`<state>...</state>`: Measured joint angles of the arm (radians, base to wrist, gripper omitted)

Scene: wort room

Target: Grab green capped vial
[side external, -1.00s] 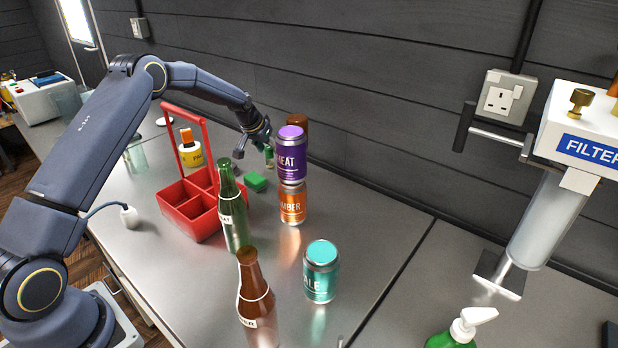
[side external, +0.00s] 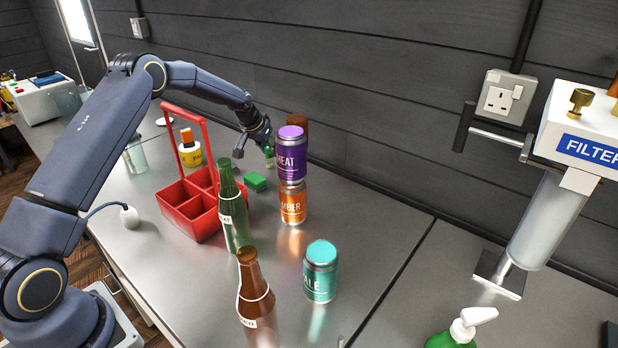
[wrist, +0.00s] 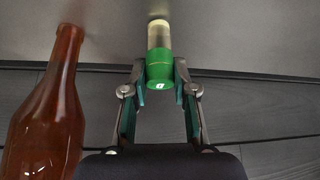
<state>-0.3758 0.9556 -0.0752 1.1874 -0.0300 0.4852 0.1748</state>
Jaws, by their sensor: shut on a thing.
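The green capped vial (wrist: 159,66) has a clear body with pale contents and a green cap. In the wrist view it sits between my gripper's fingers (wrist: 160,88), which are shut on the cap. In the side external view my gripper (side external: 268,156) is behind the purple can, near the wall. There the vial (side external: 270,163) is mostly hidden by my gripper; only a small part shows. I cannot tell whether its base touches the bench.
A brown bottle (wrist: 45,115) stands close beside my gripper. A purple can (side external: 291,153) sits on an orange can (side external: 292,204) in front. A green block (side external: 255,182), red carrier (side external: 188,208), green bottle (side external: 232,210), brown bottle (side external: 256,300) and teal can (side external: 320,275) stand nearer.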

